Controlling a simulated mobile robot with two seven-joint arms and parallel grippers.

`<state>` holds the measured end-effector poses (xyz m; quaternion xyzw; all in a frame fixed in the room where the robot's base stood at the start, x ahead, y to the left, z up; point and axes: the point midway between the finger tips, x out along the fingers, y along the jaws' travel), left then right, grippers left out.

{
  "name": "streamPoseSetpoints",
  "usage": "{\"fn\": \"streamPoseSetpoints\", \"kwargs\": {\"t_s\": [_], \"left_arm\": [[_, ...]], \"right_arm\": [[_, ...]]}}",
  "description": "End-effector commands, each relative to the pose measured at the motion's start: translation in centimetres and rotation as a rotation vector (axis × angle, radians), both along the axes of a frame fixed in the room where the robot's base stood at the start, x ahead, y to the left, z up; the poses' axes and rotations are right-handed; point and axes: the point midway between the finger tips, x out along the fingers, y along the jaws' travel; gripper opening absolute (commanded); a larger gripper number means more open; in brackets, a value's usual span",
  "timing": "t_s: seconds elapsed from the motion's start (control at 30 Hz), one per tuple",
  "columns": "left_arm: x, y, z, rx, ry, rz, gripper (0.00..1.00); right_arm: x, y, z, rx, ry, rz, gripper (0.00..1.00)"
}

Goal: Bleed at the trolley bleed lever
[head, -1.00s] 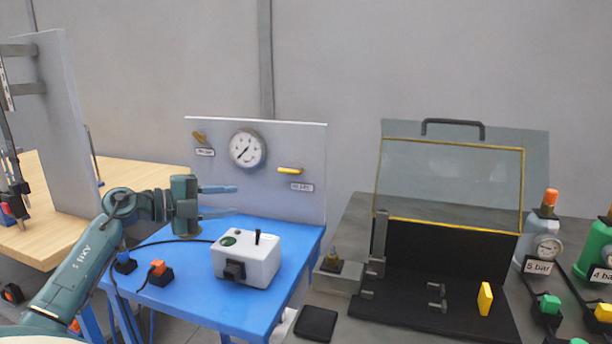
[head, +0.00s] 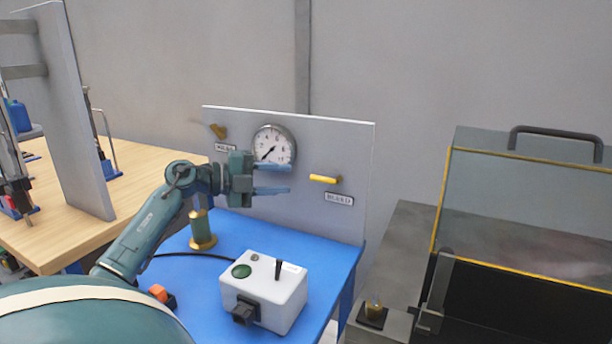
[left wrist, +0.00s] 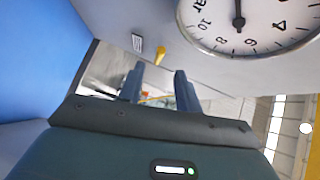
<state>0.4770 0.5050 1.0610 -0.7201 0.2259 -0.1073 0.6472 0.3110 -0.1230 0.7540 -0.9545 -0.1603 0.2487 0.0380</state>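The trolley bleed lever (head: 323,179) is a yellow handle on the grey panel, above a label (head: 339,198) that reads as BLEED. It lies level, its free end pointing left. In the left wrist view the yellow lever (left wrist: 160,53) shows beyond my fingers. My left gripper (head: 290,179) is open and empty, its fingers pointing right towards the lever, a short way left of it. The round gauge (head: 273,146) is on the panel behind the gripper and also shows large in the left wrist view (left wrist: 245,22). My right gripper is not in view.
A white box (head: 265,290) with a black toggle stands on the blue trolley top (head: 226,228). A brass-coloured lever (head: 218,131) is at the panel's left. A clear-lidded black case (head: 530,190) stands to the right. A wooden bench (head: 60,215) is at left.

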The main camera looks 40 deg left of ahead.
Motion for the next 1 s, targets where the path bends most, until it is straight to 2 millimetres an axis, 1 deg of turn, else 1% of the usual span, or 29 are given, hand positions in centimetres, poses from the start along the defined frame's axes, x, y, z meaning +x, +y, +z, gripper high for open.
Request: {"fn": "streamPoseSetpoints", "kwargs": {"t_s": [0.2, 0.4, 0.57, 0.8, 1.0], "left_arm": [[3.0, -1.6, -0.2, -0.003, -0.003, 0.000, 0.34], [5.1, -2.7, -0.6, -0.002, -0.002, 0.001, 0.34], [5.8, -3.1, -0.8, 0.000, -0.001, 0.001, 0.34], [5.8, -3.1, -0.9, 0.000, 0.000, 0.001, 0.34], [5.8, -3.1, -0.9, 0.000, 0.000, 0.000, 0.17]], "right_arm": [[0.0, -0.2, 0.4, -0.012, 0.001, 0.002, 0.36], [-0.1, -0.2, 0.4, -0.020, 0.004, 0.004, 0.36], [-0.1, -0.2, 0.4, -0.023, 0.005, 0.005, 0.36], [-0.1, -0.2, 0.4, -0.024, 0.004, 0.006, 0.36], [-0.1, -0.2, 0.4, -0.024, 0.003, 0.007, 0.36]]}}
